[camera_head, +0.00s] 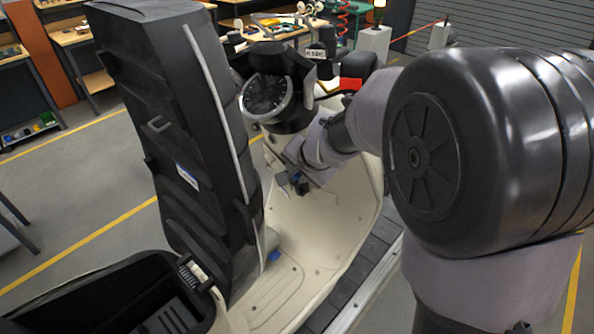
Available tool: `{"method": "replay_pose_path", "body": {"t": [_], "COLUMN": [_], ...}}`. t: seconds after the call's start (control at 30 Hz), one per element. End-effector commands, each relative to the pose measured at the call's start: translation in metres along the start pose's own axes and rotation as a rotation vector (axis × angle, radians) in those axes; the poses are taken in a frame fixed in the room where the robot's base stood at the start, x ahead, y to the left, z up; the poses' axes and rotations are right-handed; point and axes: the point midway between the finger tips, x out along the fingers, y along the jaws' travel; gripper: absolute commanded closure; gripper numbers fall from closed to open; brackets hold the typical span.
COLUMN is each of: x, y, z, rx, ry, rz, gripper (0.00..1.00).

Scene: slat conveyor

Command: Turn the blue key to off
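A cream scooter (335,225) with a round dark speedometer (266,95) stands in front of me. My gripper (293,186) is at the inner side of its front leg shield, below the handlebar. Its small dark fingers are partly hidden by my wrist, so I cannot tell whether they are open or shut. I cannot clearly make out the blue key or its position; the area right at the fingers is dark and small. A small blue piece (275,256) shows low by the footboard, and I cannot tell what it is.
The scooter's black seat (170,120) stands raised on the left, close to my gripper, above an open black storage bin (130,295). The dark slat conveyor (345,300) runs beneath. Workbenches (75,38) stand behind.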

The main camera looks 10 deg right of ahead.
Motion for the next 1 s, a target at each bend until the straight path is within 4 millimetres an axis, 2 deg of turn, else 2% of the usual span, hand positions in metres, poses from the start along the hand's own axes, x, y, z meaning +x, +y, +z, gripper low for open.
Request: {"method": "replay_pose_path", "body": {"t": [0.03, 0.07, 0.2, 1.0], "x": [-0.0001, -0.0001, -0.0002, -0.0025], "y": [0.0000, 0.0000, 0.0000, -0.0033], "z": [0.0000, 0.0000, 0.0000, -0.0017], "rx": [0.000, 0.000, 0.000, -0.025], "ry": [0.000, 0.000, 0.000, -0.019], "rz": [0.000, 0.000, 0.000, 0.066], "gripper": [1.00, 0.75, 1.00, 1.00]}}
